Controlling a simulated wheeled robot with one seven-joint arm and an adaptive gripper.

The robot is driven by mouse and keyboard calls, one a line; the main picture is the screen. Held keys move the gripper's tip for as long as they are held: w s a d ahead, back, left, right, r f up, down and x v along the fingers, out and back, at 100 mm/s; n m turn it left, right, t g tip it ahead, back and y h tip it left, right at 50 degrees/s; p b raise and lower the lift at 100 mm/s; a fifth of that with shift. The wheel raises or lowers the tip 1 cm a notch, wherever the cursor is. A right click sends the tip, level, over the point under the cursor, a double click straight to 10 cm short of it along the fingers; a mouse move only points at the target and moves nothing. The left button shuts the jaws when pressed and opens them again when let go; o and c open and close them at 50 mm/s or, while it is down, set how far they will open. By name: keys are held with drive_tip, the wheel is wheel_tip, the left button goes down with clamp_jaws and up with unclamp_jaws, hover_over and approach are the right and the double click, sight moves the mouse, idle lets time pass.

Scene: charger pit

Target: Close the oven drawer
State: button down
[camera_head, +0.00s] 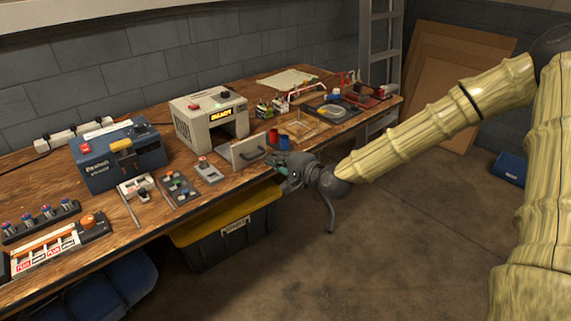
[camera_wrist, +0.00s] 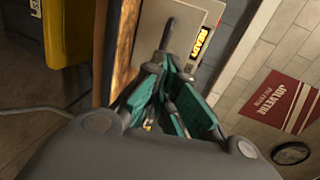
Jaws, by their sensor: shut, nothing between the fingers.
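The oven (camera_head: 210,121) is a beige box on the workbench with a lit "READY" display; its front and display also show in the wrist view (camera_wrist: 203,43). Its drawer (camera_head: 240,152) stands pulled out toward the bench's front edge, with a dark bar handle (camera_head: 254,155) on its front panel. In the wrist view the drawer panel (camera_wrist: 151,38) lies ahead of the fingers. My gripper (camera_head: 283,171) is just right of the drawer front, near the bench edge. In the wrist view its teal-padded fingers (camera_wrist: 172,88) are shut and empty. Contact with the handle cannot be told.
Red and blue cylinders (camera_head: 283,143) stand on the workbench (camera_head: 150,216) close behind my gripper. A small grey switch box (camera_head: 208,171) sits left of the drawer. A black bin with a yellow lid (camera_head: 227,222) is below the bench edge.

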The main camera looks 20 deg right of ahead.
sight(262, 154)
drive_tip(key=shift+x, duration=1.95)
